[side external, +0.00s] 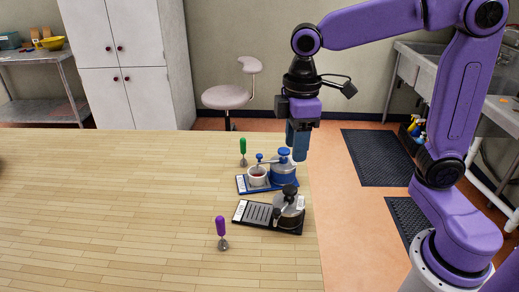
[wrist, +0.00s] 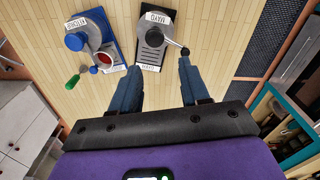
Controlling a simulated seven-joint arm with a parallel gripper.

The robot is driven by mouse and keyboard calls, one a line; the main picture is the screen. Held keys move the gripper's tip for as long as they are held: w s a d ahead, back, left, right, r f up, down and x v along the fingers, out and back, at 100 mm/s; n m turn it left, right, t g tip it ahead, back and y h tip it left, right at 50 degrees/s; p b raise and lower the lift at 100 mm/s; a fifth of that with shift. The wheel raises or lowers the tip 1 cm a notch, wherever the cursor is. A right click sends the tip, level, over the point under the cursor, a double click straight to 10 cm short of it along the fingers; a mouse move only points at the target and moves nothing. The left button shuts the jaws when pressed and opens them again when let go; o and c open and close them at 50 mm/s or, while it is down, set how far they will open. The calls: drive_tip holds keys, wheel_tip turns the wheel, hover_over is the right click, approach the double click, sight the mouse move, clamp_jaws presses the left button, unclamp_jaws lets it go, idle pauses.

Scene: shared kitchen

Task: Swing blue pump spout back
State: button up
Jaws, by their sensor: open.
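The blue pump (side external: 284,168) stands on the right part of a blue tray (side external: 246,190) near the table's right edge. Its blue spout (side external: 270,161) points left, over or close beside a white cup (side external: 257,181) with red content. In the wrist view the blue pump's round top (wrist: 75,41) is at upper left, with the red-filled cup (wrist: 105,61) beside it and the label KETCHUP. My gripper (side external: 299,155) is above and just right of the blue pump, pointing down. In the wrist view its blue fingers (wrist: 156,75) are spread apart with nothing between them.
A black tray (side external: 253,214) with a dark-topped pump (side external: 289,205), labelled MAYO, stands in front of the blue tray. The table's left side is clear.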

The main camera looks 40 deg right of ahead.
drive_tip(key=w+d+r, duration=0.1)
drive_tip(key=w+r, duration=0.2)
drive_tip(key=w, duration=0.6)
drive_tip(key=r+m, duration=0.1)
drive_tip(key=r, duration=0.1)
hover_over(259, 155)
wheel_tip(259, 155, down, 18)
drive_tip(key=shift+d+r, duration=0.1)
drive_tip(key=shift+r, duration=0.15)
clamp_jaws()
